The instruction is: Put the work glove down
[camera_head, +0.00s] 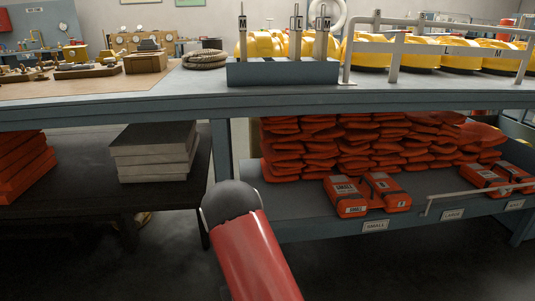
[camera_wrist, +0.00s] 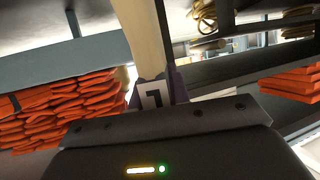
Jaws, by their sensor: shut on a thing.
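My gripper (camera_wrist: 160,88) shows in the wrist view, its dark fingers shut at the middle of the picture. A pale cream piece (camera_wrist: 138,35) rises from behind the fingers to the top edge; I take it as the work glove, held in the grip. Its full shape is hidden by the fingers and the gripper body. In the head view my red arm reaches forward at the bottom centre, and its end hides the gripper and the glove.
A long workbench (camera_head: 170,92) crosses the head view, with a blue rack (camera_head: 283,72), coiled rope (camera_head: 205,59) and yellow sets (camera_head: 420,55) on it. Below, a shelf (camera_head: 300,222) holds orange stacks (camera_head: 340,145). Grey slabs (camera_head: 155,152) lie on a dark lower table (camera_head: 85,180). Some bench top is bare.

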